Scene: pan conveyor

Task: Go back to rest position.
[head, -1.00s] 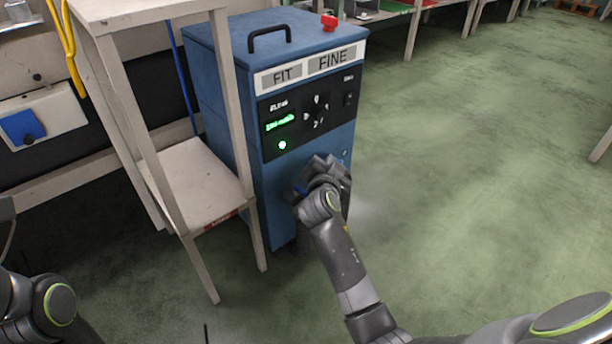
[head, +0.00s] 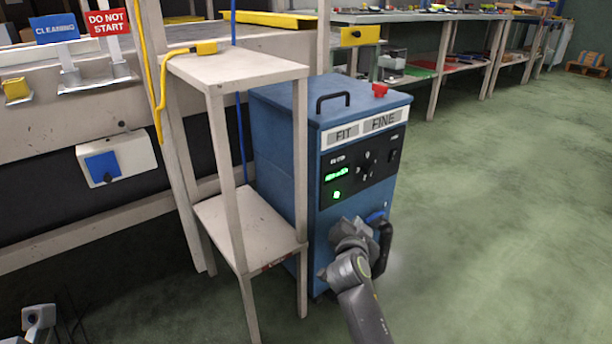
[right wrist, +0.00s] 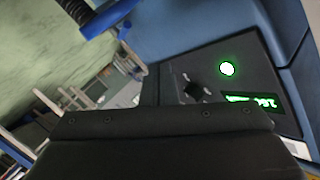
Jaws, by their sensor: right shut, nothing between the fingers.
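My right gripper (head: 352,234) is in front of the lower front of a blue machine (head: 278,150), below its control panel (head: 362,170). It is shut with nothing in it. In the right wrist view, the shut dark jaws (right wrist: 165,122) fill the lower middle, and the lit panel (right wrist: 215,75) shows beyond them. A blue part with a black hose (head: 384,245) is just right of the gripper in the head view; I cannot tell whether they touch.
A beige stand with two shelves (head: 237,70) is close on the machine's left. The green floor (head: 500,220) on the right is clear.

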